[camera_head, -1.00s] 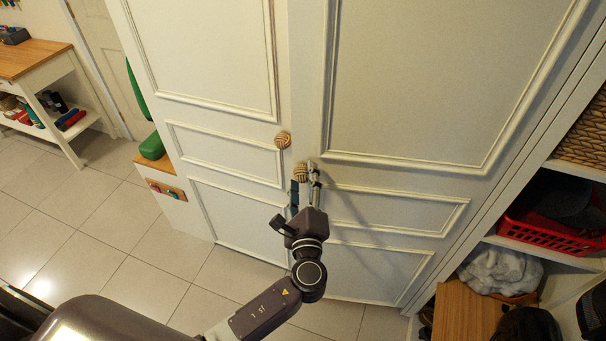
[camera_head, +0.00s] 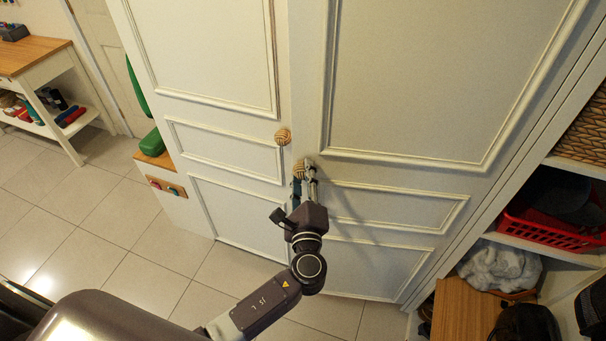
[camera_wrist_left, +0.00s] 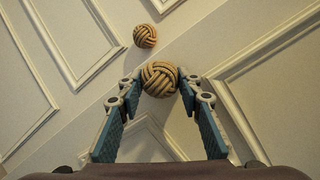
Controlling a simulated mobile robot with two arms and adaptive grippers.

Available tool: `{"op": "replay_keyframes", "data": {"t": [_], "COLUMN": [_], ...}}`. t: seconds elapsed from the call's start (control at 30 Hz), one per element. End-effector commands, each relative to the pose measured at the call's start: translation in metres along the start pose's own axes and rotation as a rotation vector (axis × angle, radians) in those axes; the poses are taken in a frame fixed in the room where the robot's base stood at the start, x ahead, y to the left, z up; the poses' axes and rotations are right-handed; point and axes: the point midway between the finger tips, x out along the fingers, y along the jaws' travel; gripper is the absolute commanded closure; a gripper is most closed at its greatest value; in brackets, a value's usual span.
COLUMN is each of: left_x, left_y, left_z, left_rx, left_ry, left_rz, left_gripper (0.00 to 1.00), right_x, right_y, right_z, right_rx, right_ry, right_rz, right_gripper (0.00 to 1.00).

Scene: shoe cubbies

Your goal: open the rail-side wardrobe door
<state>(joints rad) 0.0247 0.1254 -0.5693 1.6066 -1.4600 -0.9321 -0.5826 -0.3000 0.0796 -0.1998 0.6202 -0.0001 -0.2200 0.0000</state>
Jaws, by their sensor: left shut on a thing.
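The white wardrobe has two panelled doors, the left door (camera_head: 222,60) and the right door (camera_head: 440,60), each with a round woven-rope knob near their meeting edges. My left gripper (camera_head: 305,176) is shut on the right door's knob (camera_head: 299,168), and its fingers partly cover that knob. In the left wrist view the knob (camera_wrist_left: 159,77) sits between the fingertips of the gripper (camera_wrist_left: 160,86). The left door's knob (camera_head: 283,136) is free, and it also shows in the wrist view (camera_wrist_left: 145,36). Both doors look shut or nearly so. My right gripper is not in view.
Open cubbies stand at the right, with a red basket (camera_head: 548,232) and a wooden-topped unit (camera_head: 466,309). A green-cushioned bench (camera_head: 152,144) stands left of the wardrobe. A wooden-topped table (camera_head: 30,55) is at the far left. The tiled floor (camera_head: 120,240) between is clear.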

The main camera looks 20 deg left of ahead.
Motion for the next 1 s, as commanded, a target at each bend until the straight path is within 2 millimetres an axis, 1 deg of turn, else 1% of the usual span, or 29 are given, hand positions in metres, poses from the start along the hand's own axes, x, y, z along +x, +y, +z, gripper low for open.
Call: {"op": "replay_keyframes", "data": {"t": [0.07, 0.13, 0.4, 0.53, 0.6, 0.7, 0.97, 1.0], "left_x": [-0.007, -0.020, -0.096, -0.121, -0.129, -0.133, -0.132, -0.132], "left_y": [0.002, 0.003, 0.005, 0.003, 0.001, -0.001, -0.001, -0.001], "left_z": [-0.002, -0.004, -0.006, -0.006, -0.005, -0.004, -0.003, -0.003], "left_rx": [-0.001, -0.002, -0.001, -0.001, 0.000, 0.000, 0.000, 0.000], "left_ry": [-0.008, -0.024, -0.149, -0.194, -0.209, -0.220, -0.222, -0.222], "left_rz": [0.008, 0.021, 0.112, 0.141, 0.150, 0.153, 0.154, 0.154], "left_gripper": [1.00, 1.00, 1.00, 1.00, 1.00, 1.00, 1.00, 0.64], "right_x": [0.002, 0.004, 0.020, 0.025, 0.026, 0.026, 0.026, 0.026], "right_y": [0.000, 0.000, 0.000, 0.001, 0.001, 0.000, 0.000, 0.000], "right_z": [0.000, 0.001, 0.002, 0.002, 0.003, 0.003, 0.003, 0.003], "right_rx": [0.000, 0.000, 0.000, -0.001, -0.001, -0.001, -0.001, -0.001], "right_ry": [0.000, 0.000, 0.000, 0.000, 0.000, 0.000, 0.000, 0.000], "right_rz": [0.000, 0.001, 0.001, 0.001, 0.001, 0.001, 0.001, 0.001], "right_gripper": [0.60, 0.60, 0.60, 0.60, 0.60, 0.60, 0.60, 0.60]}}
